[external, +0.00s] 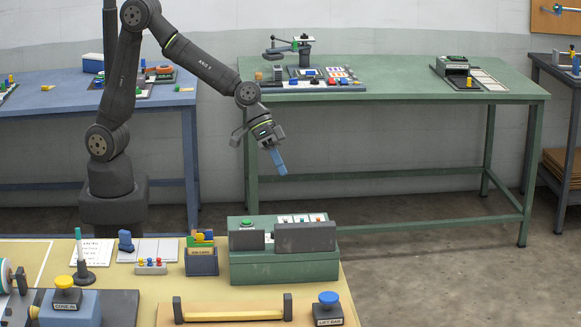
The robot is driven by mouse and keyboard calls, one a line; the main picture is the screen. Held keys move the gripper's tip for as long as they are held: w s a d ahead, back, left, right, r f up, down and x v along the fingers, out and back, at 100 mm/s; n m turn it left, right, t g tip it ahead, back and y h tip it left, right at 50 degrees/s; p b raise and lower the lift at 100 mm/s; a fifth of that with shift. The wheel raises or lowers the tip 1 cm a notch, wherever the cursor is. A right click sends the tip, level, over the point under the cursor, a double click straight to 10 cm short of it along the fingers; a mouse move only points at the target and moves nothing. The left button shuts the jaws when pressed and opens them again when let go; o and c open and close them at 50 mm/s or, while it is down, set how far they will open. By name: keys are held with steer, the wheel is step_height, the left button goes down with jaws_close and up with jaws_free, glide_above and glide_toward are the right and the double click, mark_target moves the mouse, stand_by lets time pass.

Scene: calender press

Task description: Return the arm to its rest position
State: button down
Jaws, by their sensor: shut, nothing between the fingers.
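My arm rises from its dark base at the left and reaches to the right in the external view. My gripper (279,163) is shut, with its blue fingers together and pointing down and slightly right. It hangs in the air in front of the green table (420,75) and above the green box (283,264) on the near bench. Nothing shows between the fingers, and it looks clear of the surfaces around it.
The near bench (105,253) holds a yellow bar (232,316), a blue button (328,306), a yellow button (66,290), a dark blue card holder (201,260) and a pen stand (82,265). A blue table (60,165) stands behind my arm. Open floor lies at the right.

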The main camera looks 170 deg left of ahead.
step_height(320, 180, down, 5)
steer(key=w+a, duration=0.1)
steer(key=a, duration=0.1)
steer(key=shift+w+a+f, duration=0.15)
steer(key=shift+a, duration=0.1)
stand_by(0.6)
steer(key=shift+f, duration=0.1)
